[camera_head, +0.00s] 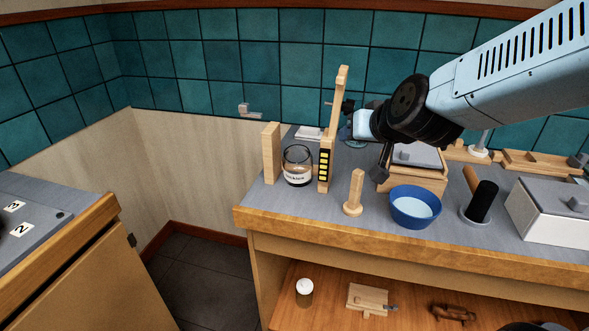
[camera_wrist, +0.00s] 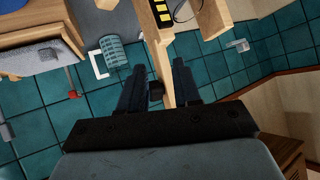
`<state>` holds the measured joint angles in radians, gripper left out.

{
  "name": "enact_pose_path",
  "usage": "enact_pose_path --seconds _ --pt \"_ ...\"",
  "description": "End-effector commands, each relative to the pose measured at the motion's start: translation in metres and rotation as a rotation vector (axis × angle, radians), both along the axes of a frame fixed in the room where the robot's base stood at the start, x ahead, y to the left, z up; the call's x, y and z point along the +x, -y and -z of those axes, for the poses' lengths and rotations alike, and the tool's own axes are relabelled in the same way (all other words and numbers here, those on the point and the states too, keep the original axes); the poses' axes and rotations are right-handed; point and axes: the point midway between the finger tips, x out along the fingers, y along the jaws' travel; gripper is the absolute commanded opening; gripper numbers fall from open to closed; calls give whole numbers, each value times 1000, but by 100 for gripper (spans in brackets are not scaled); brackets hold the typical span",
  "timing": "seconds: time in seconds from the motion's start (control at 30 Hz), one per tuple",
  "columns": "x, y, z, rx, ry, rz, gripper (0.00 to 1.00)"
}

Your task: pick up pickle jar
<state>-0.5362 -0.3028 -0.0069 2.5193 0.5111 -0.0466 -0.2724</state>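A clear glass jar (camera_head: 298,157) with a white label stands upright on the grey counter, between a plain wooden block and a wooden post. I take it for the pickle jar; its label is too small to read. In the wrist view, part of the jar (camera_wrist: 183,11) shows at the top edge. My gripper (camera_head: 348,107) is to the right of the jar and higher, beside the tall wooden post. In the wrist view my gripper (camera_wrist: 159,65) is open, with two dark fingers apart. The tall post shows between the fingers; I cannot tell whether they touch it.
The wooden block (camera_head: 271,153) is left of the jar. The tall wooden post (camera_head: 325,165) with yellow marks is close on its right. A wooden peg (camera_head: 355,192) and a blue bowl (camera_head: 416,207) stand front right. A small jar (camera_head: 304,291) is on the lower shelf.

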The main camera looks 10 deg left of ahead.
Motion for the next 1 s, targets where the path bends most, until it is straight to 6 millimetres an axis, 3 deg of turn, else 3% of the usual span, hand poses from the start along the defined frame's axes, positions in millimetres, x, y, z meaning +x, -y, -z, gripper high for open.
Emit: enact_pose_path --seconds 0.03,0.2,0.4,0.7,1.0 --pt "2 -21 10 5 19 -11 32" --pt "6 -73 36 10 120 6 32" --pt "-3 -111 65 -33 229 49 32" --pt "-12 -128 82 -84 310 85 32" --pt "26 -141 97 -86 312 87 32"
